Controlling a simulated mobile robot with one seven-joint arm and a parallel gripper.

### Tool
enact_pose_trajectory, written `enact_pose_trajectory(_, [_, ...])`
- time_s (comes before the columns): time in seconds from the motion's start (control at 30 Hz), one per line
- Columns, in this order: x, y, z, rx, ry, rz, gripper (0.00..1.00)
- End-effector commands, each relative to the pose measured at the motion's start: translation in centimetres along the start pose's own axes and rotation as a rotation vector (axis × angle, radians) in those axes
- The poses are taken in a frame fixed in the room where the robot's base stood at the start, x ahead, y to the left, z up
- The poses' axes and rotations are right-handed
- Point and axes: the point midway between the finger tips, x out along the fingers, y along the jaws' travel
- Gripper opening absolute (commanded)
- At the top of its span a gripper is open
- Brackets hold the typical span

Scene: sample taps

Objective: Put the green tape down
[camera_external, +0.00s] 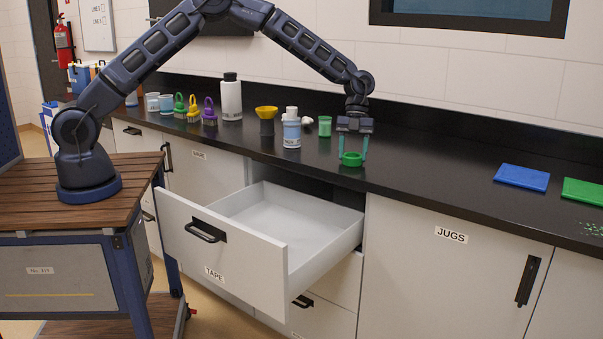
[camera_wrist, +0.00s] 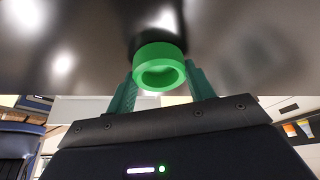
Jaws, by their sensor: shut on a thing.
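In the wrist view the tape (camera_wrist: 160,67) sits between the fingertips of my gripper (camera_wrist: 163,85). The gripper is shut on the tape. The tape is at or just above the counter top; I cannot tell whether it touches.
A drawer (camera_external: 270,260) labelled TAPE stands open and looks empty. Left of my gripper on the counter (camera_external: 430,185) are a green cup (camera_external: 325,126), a labelled bottle (camera_external: 291,130) and a yellow funnel (camera_external: 266,113). A blue board (camera_external: 522,177) lies right; the counter between is clear.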

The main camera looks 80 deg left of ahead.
Motion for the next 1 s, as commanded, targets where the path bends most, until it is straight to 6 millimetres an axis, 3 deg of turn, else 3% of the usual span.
enact_pose_trajectory(0.3, [0.2, 0.0, 0.1, 0.000, 0.000, 0.000, 0.31])
enact_pose_trajectory(0.33, [0.2, 0.0, 0.1, 0.000, 0.000, 0.000, 0.55])
enact_pose_trajectory(0.43, [0.2, 0.0, 0.1, 0.000, 0.000, 0.000, 0.74])
enact_pose_trajectory(0.77, [0.0, 0.0, 0.0, 0.000, -0.001, 0.000, 0.75])
enact_pose_trajectory(1.0, [-2.8, -0.1, 0.0, 0.000, -0.002, -0.002, 0.75])
